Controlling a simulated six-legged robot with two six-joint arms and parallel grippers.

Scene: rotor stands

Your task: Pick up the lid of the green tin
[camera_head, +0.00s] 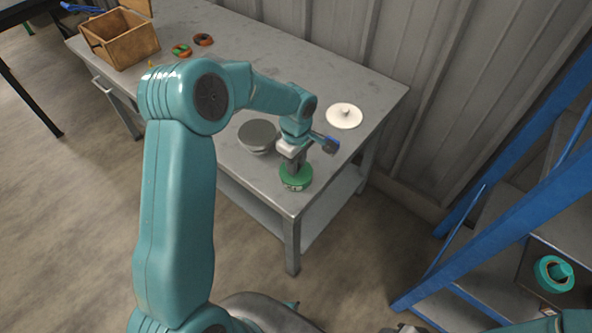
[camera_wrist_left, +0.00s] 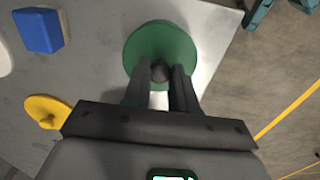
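The green tin (camera_head: 297,178) stands near the front right corner of the grey table. Its round green lid (camera_wrist_left: 178,45) fills the top middle of the left wrist view, with a small dark knob (camera_wrist_left: 160,71) at its centre. My left gripper (camera_head: 294,164) points down right over the tin. In the left wrist view its two dark fingers (camera_wrist_left: 161,78) stand close against both sides of the knob, with no clear gap. The lid appears to rest on the tin. Of my right arm, only parts show at the bottom right; its fingers cannot be made out.
A grey tin (camera_head: 258,135) stands left of the green one. A blue block (camera_wrist_left: 38,30) and a yellow lid-like disc (camera_wrist_left: 47,112) are nearby. A white lid (camera_head: 344,116) lies behind. A wooden box (camera_head: 120,40) is far left. A blue-framed shelf (camera_head: 490,185) stands right.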

